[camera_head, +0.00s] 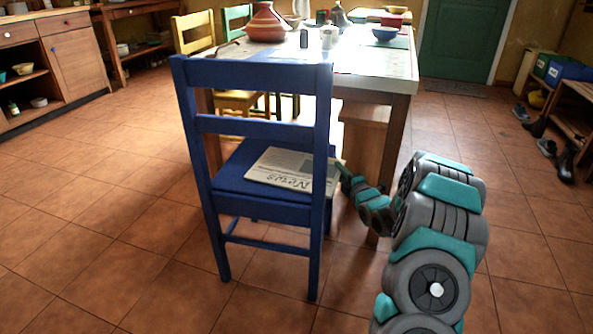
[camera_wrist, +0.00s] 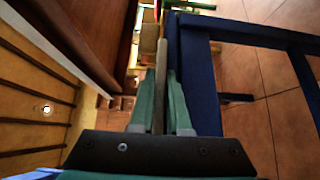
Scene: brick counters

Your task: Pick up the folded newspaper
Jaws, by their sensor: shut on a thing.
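The folded newspaper (camera_head: 288,167) lies flat on or just above the seat of the blue chair (camera_head: 228,188), with the headline "News" facing the chair back. Its right end passes behind the chair's right back post. My gripper (camera_head: 340,168) reaches in from the right, at the right side of the chair, and meets that end. In the wrist view, the two green fingers of my gripper (camera_wrist: 160,78) are shut on the thin, pale edge of the newspaper (camera_wrist: 161,62). The blue chair frame (camera_wrist: 195,75) stands close beside the right finger.
The table (camera_head: 360,66) stands just beyond the chair, bearing a tagine (camera_head: 267,22), a blue bowl (camera_head: 385,33) and other vessels. A wooden bench (camera_head: 365,130) is under its near end. Shoes and a shelf stand at the far right. The tiled floor at left is clear.

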